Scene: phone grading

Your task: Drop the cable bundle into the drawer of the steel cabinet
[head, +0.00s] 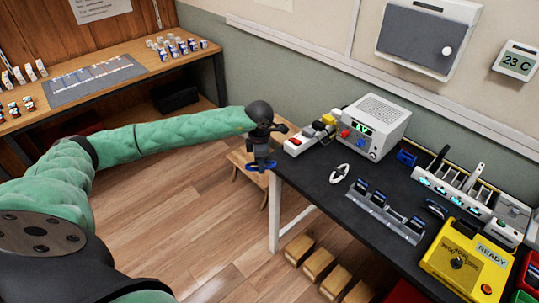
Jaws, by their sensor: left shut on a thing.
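My left gripper (262,158) reaches out from the left and points down near the left corner of the dark workbench. It is shut on a small blue cable bundle (260,167), which hangs at the fingertips above the floor side of the bench corner. The bundle is small, and partly covered by the fingers. No steel cabinet or drawer can be made out in this view. My right gripper is not in view.
The dark workbench (318,187) holds a power supply (372,127), a white cable loop (339,172), a rack of dark pieces (385,211) and a yellow tester (466,262). A wooden stool (240,160) stands behind my gripper. Wooden floor (190,215) lies open to the left.

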